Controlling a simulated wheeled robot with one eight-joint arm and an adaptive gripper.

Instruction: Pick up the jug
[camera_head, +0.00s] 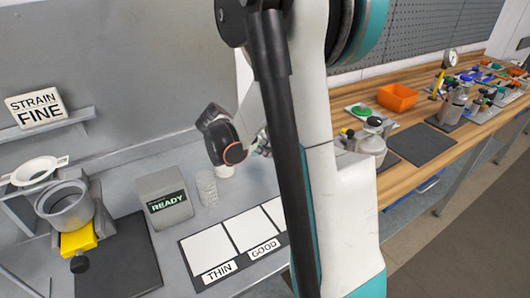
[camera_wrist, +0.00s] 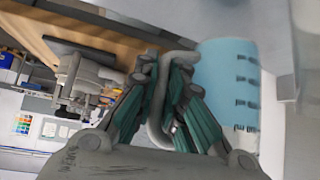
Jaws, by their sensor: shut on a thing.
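The jug (camera_wrist: 226,85) shows in the wrist view as a pale blue, see-through cylinder with dark measuring marks, right of my gripper. Its grey looped handle (camera_wrist: 157,132) runs between the fingers. My gripper (camera_wrist: 165,90) has its teal-padded fingers shut on that handle. The wrist picture is turned sideways, so I cannot tell whether the jug is tilted or touches the bench. In the head view my arm hides the jug and most of the gripper.
On the grey bench in the head view stand a clear beaker (camera_head: 206,188), a box reading READY (camera_head: 165,198) and a mat (camera_head: 205,248) marked THIN and GOOD. A grey pot (camera_head: 66,208) stands at left. A wooden bench (camera_head: 412,120) at right holds an orange bin (camera_head: 397,97).

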